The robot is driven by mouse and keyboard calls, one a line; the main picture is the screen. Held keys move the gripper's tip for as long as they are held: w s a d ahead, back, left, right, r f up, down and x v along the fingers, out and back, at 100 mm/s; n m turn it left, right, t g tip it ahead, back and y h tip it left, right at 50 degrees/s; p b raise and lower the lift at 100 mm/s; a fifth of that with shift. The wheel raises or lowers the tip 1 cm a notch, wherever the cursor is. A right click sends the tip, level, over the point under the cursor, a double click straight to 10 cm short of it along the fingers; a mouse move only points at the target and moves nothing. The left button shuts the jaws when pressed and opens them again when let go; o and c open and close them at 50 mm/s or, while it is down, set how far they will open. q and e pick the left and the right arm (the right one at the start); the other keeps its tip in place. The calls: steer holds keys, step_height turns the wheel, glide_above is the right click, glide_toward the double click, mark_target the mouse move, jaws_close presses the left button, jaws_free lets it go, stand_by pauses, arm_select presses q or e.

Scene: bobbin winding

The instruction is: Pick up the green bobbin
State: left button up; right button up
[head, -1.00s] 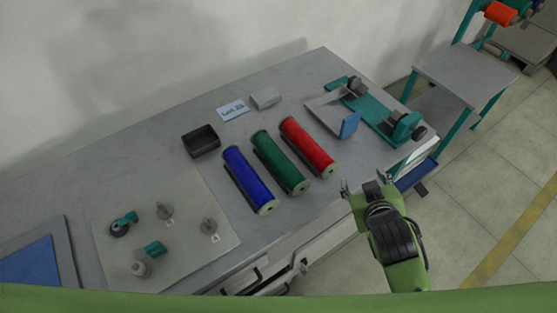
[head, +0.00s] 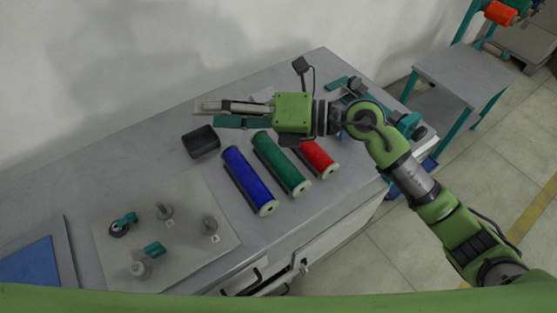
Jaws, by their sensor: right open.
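The green bobbin (head: 281,162) lies on the grey workbench between the blue bobbin (head: 250,180) and the red bobbin (head: 319,159). The red bobbin's upper part is hidden behind my right arm. My right gripper (head: 206,113) is above the bench, past the far end of the green bobbin, with its fingers pointing left. It is open and empty, and it does not touch the green bobbin. My left gripper is not in view.
A black box (head: 201,141) sits left of the bobbins. A board (head: 185,235) with several small pegs and knobs lies at the bench's left. A teal winding device (head: 408,121) stands at the right, partly hidden by my arm. The wall is behind.

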steer(key=w+d+f+n+h, duration=0.2)
steer(key=d+f+h, duration=0.25)
steer(key=f, duration=0.35)
steer(key=h, duration=0.8)
glide_toward(279, 154)
steer(key=shift+y, duration=0.25)
steer(key=p+x, duration=0.1)
steer(key=x, duration=0.3)
steer(key=shift+d+f, duration=0.15)
steer(key=shift+f, duration=0.05)
steer(key=shift+w+a+f, duration=0.15)
steer(key=shift+a+f, duration=0.1)
steer(key=shift+f, duration=0.3)
steer(key=p+x, duration=0.2)
steer(key=x, duration=0.2)
steer(key=shift+w+a+f, duration=0.1)
steer(key=shift+f, duration=0.2)
steer(key=shift+a+f, duration=0.1)
steer(key=shift+f, duration=0.2)
steer(key=shift+w, duration=0.1)
steer(key=c, duration=1.4)
